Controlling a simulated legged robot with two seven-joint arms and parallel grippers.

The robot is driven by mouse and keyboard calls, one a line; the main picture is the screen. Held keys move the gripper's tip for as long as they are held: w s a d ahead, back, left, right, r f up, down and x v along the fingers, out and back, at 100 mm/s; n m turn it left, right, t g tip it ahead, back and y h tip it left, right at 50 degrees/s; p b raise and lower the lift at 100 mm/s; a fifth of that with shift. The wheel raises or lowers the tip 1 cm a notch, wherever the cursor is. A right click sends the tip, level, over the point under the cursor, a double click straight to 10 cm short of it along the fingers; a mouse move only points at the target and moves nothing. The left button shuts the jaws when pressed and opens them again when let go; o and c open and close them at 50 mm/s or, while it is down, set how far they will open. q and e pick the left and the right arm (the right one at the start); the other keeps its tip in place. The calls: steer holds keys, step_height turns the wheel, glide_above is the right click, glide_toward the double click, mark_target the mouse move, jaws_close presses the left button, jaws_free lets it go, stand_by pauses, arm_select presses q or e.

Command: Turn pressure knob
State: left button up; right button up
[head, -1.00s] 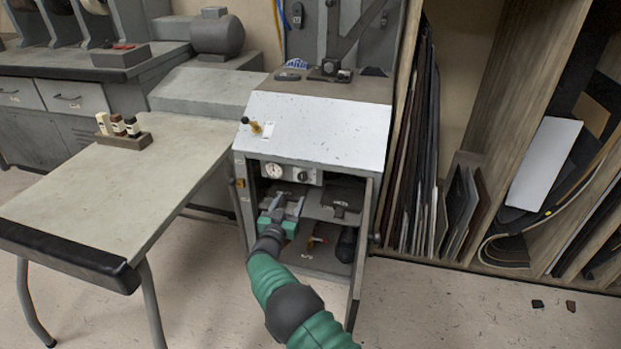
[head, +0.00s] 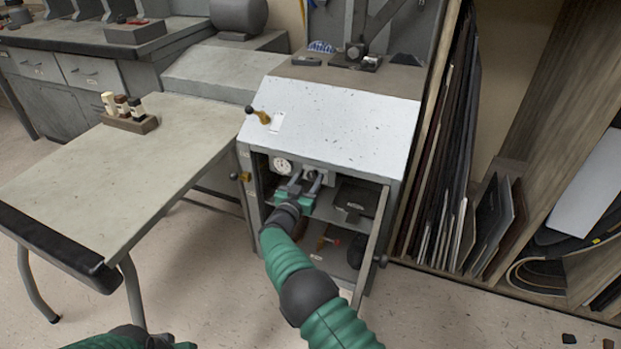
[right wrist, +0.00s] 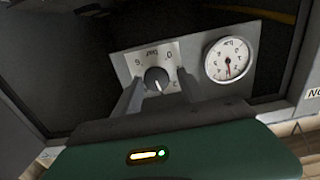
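The pressure knob (right wrist: 156,79) is a dark round knob with a pale pointer line on a light panel (right wrist: 127,62) with a printed scale. My right gripper (right wrist: 158,84) is open, with one finger on each side of the knob in the right wrist view. I cannot tell whether the fingers touch it. In the head view my right gripper (head: 305,182) reaches into the open cabinet and hides the knob. A round white gauge (right wrist: 229,60) sits beside the knob; it also shows in the head view (head: 282,165). My left arm shows at the bottom left of the head view; its gripper is not clearly seen.
The cabinet door (head: 371,247) stands open to the right of my right arm. A shelf inside holds a dark item (head: 354,198). Upright sheets (head: 450,170) stand at the right.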

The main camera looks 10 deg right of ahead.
steer(key=shift+d, duration=0.3)
steer(key=c, duration=0.7)
jaws_close()
steer(key=shift+m+p, duration=0.3)
steer(key=shift+m, duration=0.6)
steer(key=o, duration=0.9)
jaws_free()
steer(key=shift+a, duration=0.1)
steer(key=shift+o, duration=0.2)
